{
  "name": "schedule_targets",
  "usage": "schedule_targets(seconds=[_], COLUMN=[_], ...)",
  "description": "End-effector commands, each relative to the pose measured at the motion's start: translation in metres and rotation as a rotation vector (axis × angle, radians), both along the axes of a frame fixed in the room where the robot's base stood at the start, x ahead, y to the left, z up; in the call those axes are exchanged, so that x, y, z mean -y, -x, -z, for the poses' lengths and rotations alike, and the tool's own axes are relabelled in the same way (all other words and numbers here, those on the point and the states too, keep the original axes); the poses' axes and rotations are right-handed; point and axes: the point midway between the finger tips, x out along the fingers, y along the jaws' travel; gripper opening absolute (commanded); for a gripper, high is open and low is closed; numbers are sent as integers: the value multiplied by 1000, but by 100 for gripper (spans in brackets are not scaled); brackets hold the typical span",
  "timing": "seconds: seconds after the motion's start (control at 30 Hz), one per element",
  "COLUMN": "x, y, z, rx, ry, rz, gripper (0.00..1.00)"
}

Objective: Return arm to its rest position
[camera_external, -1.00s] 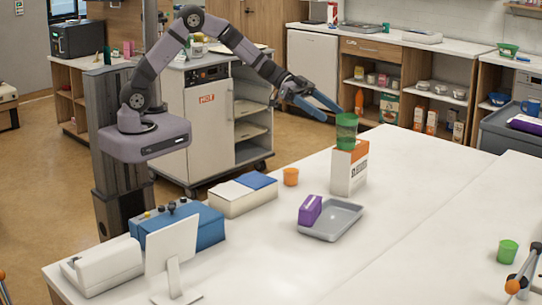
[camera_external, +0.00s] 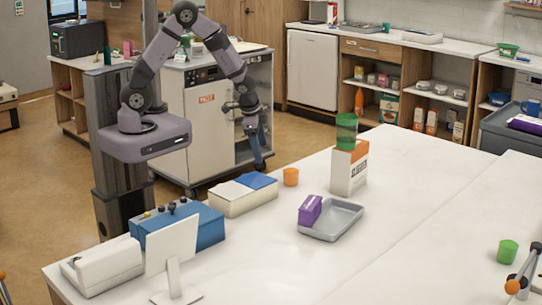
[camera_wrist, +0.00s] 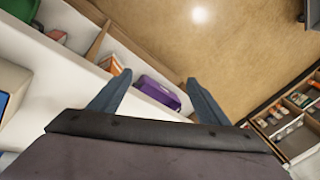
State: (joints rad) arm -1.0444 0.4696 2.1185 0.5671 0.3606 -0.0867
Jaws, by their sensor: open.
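My gripper (camera_external: 257,150) hangs pointing down beyond the far left edge of the white table, in front of the white cart. In the wrist view its two blue fingers (camera_wrist: 155,98) are spread apart with nothing held between them. The purple box (camera_wrist: 158,90) shows beyond the fingers in that view, at a distance. My arm is bent, with its elbow raised high above its base.
On the white table (camera_external: 400,235) are a grey tray (camera_external: 340,220) with a purple box (camera_external: 310,209), a white-orange carton (camera_external: 349,172) with a green cup (camera_external: 346,130) on top, and an orange cup (camera_external: 291,176). The white cart (camera_external: 207,130) stands close behind my gripper.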

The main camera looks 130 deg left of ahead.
Motion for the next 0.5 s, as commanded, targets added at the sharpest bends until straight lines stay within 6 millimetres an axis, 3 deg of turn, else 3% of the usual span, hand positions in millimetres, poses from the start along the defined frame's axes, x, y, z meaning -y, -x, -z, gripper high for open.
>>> schedule_targets(seconds=[0.03,0.13,0.3,0.4,0.5], x=[35,103,220,268,299], y=[7,15,10,-2,-12], z=[1,-2,-20,-30,-40], rx=[-39,-100,-145,-126,-113], ry=[72,211,387,409,391], rz=[-23,-59,-57,21,150], gripper=[70,70,70,70,70])
